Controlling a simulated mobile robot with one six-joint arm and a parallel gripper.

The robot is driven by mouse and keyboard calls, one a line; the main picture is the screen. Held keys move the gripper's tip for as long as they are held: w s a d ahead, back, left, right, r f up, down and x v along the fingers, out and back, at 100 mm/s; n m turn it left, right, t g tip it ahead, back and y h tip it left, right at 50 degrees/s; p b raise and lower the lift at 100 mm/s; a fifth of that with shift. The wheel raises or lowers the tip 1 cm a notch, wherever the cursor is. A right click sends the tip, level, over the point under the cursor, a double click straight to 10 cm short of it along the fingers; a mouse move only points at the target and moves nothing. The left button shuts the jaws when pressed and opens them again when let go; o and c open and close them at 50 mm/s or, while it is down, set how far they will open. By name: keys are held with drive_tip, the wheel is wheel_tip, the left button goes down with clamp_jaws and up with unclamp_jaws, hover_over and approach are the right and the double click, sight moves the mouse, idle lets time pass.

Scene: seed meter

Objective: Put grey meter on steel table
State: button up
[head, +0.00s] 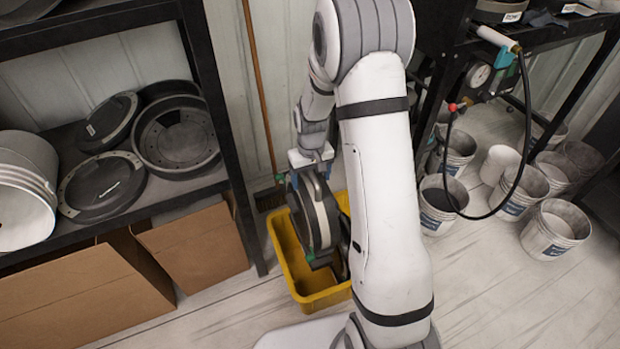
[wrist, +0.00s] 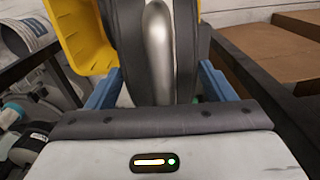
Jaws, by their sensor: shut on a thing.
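The grey meter (head: 314,218), a dark round disc with a lighter grey rim, hangs upright on edge below my gripper (head: 312,167) in the head view. In the wrist view the meter (wrist: 157,55) fills the middle, and the blue fingers of my gripper (wrist: 160,92) close on it from both sides. It is over the yellow bin (head: 281,247); whether its lower edge touches the bin is unclear. My arm covers part of the meter and bin. A dark table (head: 560,45) stands at the upper right; I cannot tell whether it is the steel table.
A black shelf (head: 215,95) at the left holds round lids, pans and a grey drum (head: 25,185). Cardboard boxes (head: 195,243) stand under it. Several white buckets (head: 552,229) and a black hose (head: 520,165) are at the right. The front-right floor is clear.

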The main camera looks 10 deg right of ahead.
drive_tip(key=shift+w+r, duration=0.15)
drive_tip(key=shift+r, duration=0.15)
